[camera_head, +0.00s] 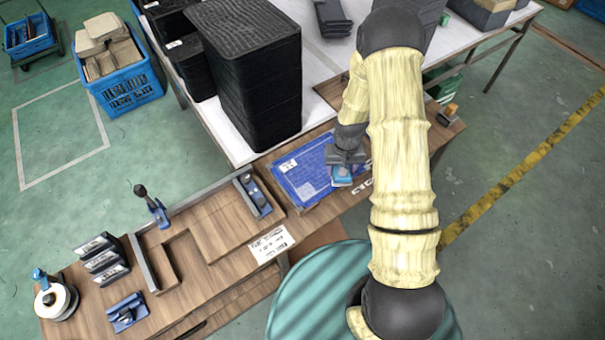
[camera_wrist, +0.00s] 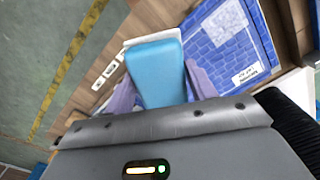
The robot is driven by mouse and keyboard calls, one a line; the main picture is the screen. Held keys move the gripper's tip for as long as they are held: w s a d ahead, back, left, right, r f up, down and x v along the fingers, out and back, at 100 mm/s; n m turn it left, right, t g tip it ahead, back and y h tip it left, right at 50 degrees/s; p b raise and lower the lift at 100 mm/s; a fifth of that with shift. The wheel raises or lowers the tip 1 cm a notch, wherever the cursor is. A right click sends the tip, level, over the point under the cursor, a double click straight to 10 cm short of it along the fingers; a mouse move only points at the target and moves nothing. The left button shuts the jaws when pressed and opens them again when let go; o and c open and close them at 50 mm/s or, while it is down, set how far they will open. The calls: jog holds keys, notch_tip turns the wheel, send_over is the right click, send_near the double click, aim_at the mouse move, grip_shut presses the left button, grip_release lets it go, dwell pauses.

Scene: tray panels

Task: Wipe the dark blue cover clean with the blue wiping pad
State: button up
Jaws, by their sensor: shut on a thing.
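The dark blue cover (camera_head: 300,185) lies flat on the wooden board, left of my gripper in the head view. It also shows at the upper right of the wrist view (camera_wrist: 225,55), with a pale speckled patch and a white printed label on it. My gripper (camera_head: 345,158) is shut on the light blue wiping pad (camera_head: 341,176), at the cover's right end. In the wrist view the pad (camera_wrist: 155,70), with a white lower edge, sits between the fingers (camera_wrist: 160,92) beside the cover. I cannot tell whether the pad touches the cover.
Tall black stacked crates (camera_head: 245,70) stand on the white table behind the cover. A hand tool (camera_head: 252,195) lies on the wooden tray to the left. An orange-brown block (camera_head: 449,111) lies right of my arm. A teal round surface (camera_head: 320,295) is in front.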

dwell(0.3)
jog(key=shift+a+f+b, duration=0.1)
jog(key=shift+a+b, duration=0.25)
jog(key=shift+b, duration=0.05)
jog(key=s+a+r+n+b, duration=0.1)
jog(key=s+a+n+b, duration=0.1)
jog(key=a+n+b, duration=0.4)
jog(key=a, duration=0.3)
jog(key=shift+r, duration=0.35)
